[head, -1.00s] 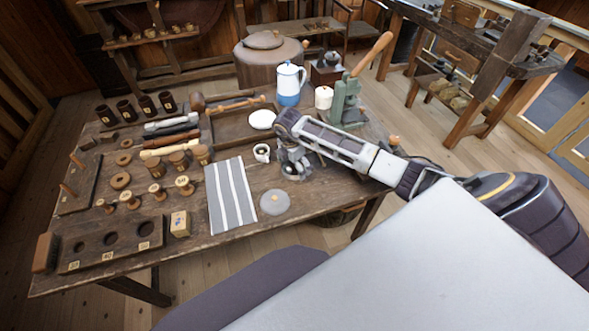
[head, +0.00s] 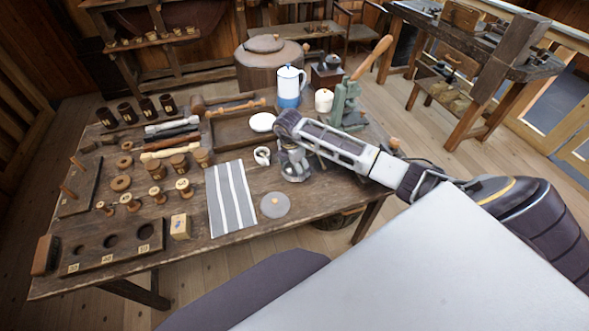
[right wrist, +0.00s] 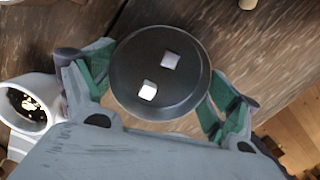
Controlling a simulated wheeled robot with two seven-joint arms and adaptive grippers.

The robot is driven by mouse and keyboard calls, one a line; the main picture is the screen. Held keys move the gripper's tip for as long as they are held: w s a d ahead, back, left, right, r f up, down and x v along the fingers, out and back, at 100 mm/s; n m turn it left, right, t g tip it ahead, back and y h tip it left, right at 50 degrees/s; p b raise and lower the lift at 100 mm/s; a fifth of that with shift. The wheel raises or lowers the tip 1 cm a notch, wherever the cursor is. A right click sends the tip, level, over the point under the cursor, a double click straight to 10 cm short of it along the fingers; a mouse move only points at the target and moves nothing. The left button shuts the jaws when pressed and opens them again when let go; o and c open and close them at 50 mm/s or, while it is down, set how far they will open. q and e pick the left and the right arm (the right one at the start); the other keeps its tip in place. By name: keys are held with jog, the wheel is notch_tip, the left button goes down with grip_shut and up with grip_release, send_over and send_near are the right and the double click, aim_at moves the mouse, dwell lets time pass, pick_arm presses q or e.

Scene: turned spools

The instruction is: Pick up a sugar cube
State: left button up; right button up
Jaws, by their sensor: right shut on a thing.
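Two white sugar cubes, one (right wrist: 171,59) and another (right wrist: 148,90), lie apart inside a dark round metal bowl (right wrist: 187,108) in the right wrist view. My right gripper (right wrist: 160,72) has its green-padded fingers on opposite sides of this bowl, shut on the bowl and not on a cube. In the head view my right gripper (head: 294,155) points down over the silvery bowl (head: 296,174) at the table's right part. The cubes cannot be made out there. My left gripper is not in view.
A white cup (head: 262,156) stands close left of the bowl; it also shows in the right wrist view (right wrist: 28,108). A grey knobbed lid (head: 275,205) and striped cloth (head: 232,198) lie in front.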

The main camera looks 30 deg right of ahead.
aim_at(294, 171)
jog(key=shift+r, duration=0.5)
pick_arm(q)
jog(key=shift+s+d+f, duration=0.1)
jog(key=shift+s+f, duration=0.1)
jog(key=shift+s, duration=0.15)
pick_arm(e)
notch_tip(294, 171, up, 8)
jog(key=shift+r, duration=0.2)
